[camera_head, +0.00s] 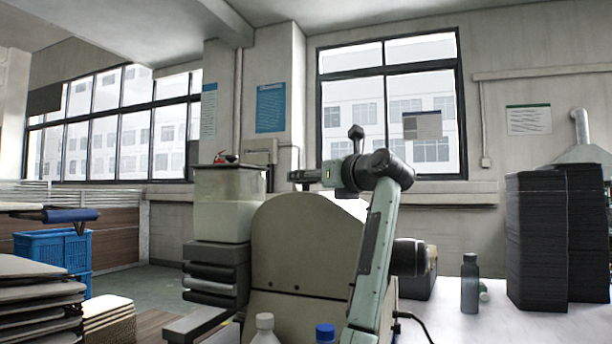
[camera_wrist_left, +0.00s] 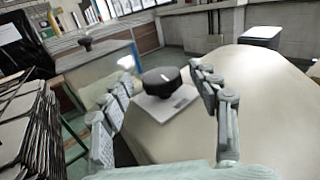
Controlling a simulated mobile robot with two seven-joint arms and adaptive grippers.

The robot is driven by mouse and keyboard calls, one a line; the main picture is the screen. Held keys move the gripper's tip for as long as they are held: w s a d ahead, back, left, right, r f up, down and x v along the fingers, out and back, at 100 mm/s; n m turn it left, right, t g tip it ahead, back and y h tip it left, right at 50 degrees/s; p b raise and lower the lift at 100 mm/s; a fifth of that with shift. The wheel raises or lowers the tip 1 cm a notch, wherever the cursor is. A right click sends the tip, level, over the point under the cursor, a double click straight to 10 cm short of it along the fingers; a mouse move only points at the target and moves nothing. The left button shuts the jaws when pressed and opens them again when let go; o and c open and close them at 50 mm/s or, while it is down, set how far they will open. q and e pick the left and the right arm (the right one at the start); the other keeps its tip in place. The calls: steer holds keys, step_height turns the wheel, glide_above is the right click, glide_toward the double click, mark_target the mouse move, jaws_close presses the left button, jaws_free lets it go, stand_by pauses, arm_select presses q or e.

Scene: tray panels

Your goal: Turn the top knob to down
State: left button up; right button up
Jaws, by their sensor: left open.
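A black round knob (camera_wrist_left: 160,82) with a short white mark sits on a pale square plate (camera_wrist_left: 172,104) on a beige panel (camera_wrist_left: 265,100) in the left wrist view. The white mark slants toward the upper right of that picture. My left gripper (camera_wrist_left: 163,76) is open, its two fingers on either side of the knob in that picture. I cannot tell whether they touch it. In the head view a beige round-topped panel (camera_head: 300,250) stands in the middle, and no knob can be made out on it. My left gripper's fingers are not clear there. My right gripper is not in view.
Bottles with white (camera_head: 265,322) and blue (camera_head: 325,332) caps stand in front of the panel. A dark bottle (camera_head: 469,287) and stacked black trays (camera_head: 540,240) stand to the right. Grey bins (camera_head: 222,222) are at the panel's left. A blue crate (camera_head: 45,250) is far left.

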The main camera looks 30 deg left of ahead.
arm_select(q)
steer(key=shift+x, duration=1.15)
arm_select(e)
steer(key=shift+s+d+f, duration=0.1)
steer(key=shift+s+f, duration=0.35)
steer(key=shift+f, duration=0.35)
arm_select(q)
steer(key=c, duration=1.2)
steer(key=shift+g, duration=0.3)
